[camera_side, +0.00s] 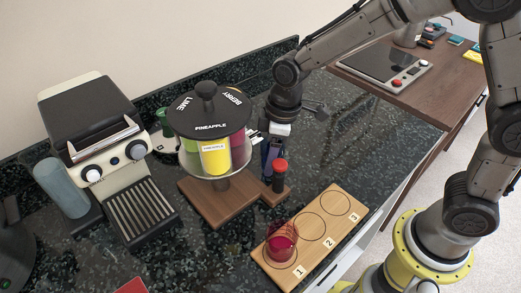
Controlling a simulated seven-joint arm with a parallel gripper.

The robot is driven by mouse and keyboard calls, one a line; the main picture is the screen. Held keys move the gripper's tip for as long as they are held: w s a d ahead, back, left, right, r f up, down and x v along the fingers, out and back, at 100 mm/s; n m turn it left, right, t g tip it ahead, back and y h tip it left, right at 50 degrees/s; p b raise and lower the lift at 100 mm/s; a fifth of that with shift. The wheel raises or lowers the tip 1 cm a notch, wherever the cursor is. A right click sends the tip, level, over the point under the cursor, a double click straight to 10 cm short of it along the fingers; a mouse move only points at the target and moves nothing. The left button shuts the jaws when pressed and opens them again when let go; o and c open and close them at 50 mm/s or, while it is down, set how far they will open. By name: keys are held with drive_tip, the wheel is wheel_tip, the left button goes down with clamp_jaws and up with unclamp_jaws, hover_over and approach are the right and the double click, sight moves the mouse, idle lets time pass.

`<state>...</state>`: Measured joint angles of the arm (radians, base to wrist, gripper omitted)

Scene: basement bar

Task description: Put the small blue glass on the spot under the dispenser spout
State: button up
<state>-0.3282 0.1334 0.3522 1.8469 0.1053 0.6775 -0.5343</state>
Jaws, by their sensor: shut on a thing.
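The dispenser (212,128) has a dark lid marked LIME, BERRY and PINEAPPLE, with colored sections, and stands on a wooden base (215,204). My gripper (271,150) points down close to the dispenser's right side. It is shut on a small, dark blue thing (272,158), which looks like the small blue glass; the fingers hide part of it. A dark post with a red top (280,166) stands just in front of it, at the base's right end. I cannot clearly make out the spout or the spot under it, nor whether the glass touches the base.
A wooden board (333,233) with circles 1, 2 and 3 lies in front; a glass of red drink (282,242) stands on circle 1, and circles 2 and 3 are empty. A coffee machine (105,150) and a blue-grey cylinder (61,188) stand at the left.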

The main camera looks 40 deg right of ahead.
drive_tip(key=w, duration=0.3)
drive_tip(key=shift+w+f, duration=0.2)
drive_tip(key=shift+f, duration=0.35)
drive_tip(key=shift+f, duration=0.1)
drive_tip(key=o, duration=1.2)
drive_tip(key=shift+c, duration=0.2)
